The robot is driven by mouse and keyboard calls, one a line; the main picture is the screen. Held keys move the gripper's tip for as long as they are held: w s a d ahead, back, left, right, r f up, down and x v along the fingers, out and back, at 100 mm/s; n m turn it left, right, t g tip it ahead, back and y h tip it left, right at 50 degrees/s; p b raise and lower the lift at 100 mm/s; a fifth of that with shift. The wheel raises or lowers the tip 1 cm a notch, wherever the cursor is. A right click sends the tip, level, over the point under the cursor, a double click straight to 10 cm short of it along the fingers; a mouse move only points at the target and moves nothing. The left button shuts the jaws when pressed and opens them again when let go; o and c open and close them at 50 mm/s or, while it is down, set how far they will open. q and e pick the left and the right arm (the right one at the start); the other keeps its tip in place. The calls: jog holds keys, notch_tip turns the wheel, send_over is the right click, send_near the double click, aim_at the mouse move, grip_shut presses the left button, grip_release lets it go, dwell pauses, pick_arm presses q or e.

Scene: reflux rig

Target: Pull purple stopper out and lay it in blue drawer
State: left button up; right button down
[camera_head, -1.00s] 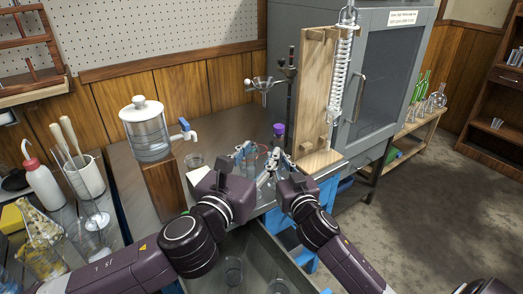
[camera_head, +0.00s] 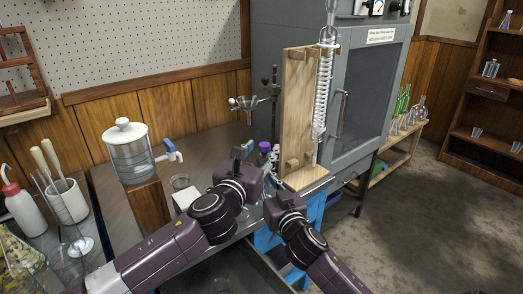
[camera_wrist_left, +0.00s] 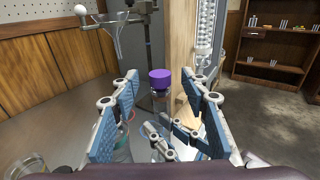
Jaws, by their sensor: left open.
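The purple stopper (camera_head: 265,147) sits upright on the neck of a clear glass vessel beside the wooden board; it also shows in the left wrist view (camera_wrist_left: 160,78). My left gripper (camera_wrist_left: 160,100) is open, its blue-padded fingers on either side of the stopper's line, with the stopper beyond the tips and untouched. In the head view its fingers (camera_head: 250,152) are just left of the stopper. My right gripper (camera_wrist_left: 172,138) is low near the glass below the stopper; whether it grips the glass is unclear. Blue drawer parts (camera_head: 267,240) show below the bench edge, partly hidden by my right arm.
A wooden board (camera_head: 297,110) with a coiled condenser (camera_head: 323,95) stands right of the stopper. A clamp stand with a funnel (camera_head: 245,102) is behind. A grey cabinet (camera_head: 365,90) is at right.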

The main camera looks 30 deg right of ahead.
pick_arm(q)
jog(key=shift+w+d, duration=0.15)
jog(key=shift+d, duration=0.05)
grip_shut()
dwell(0.3)
jog(key=shift+r, duration=2)
pick_arm(e)
jog(key=c, duration=1.7)
grip_release()
jog(key=shift+c, duration=0.2)
